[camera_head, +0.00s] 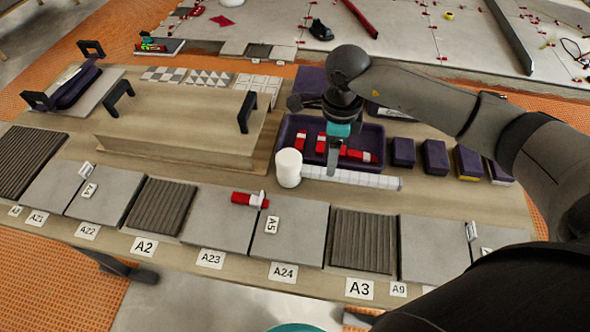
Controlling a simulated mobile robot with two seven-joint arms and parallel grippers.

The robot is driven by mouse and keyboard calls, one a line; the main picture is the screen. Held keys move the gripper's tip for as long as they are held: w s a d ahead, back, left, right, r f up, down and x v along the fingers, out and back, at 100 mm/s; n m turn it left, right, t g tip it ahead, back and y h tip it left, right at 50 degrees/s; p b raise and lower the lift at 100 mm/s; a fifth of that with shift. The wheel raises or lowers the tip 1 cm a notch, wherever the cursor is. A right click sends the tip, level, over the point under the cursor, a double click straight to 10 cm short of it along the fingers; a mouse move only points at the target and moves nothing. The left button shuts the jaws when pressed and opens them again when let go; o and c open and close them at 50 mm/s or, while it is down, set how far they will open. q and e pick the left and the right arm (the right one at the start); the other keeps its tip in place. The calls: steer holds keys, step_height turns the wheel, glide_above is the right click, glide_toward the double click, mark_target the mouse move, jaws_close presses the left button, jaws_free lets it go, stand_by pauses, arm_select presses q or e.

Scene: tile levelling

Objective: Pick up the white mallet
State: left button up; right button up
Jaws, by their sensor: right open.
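The white mallet lies on the wooden table, with its round white head (289,167) at the left and its pale, banded handle (365,179) running right. My right gripper (333,168) points down over the handle, a little right of the head. Its fingers are open and partly hide the handle's far edge. I cannot tell whether they touch the handle. My left gripper is not in view.
A purple tray (375,138) with several red pieces sits right behind the mallet. Purple blocks (436,157) stand to the right. Grey tiles (290,231) line the front, with a red-and-white piece (249,199) on one. A wooden box with black handles (180,120) stands left.

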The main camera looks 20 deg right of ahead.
mark_target(338, 176)
steer(key=f+b, duration=0.1)
steer(key=f, duration=0.6)
steer(key=shift+w+f, duration=0.15)
steer(key=shift+w, duration=0.05)
jaws_close()
stand_by(0.4)
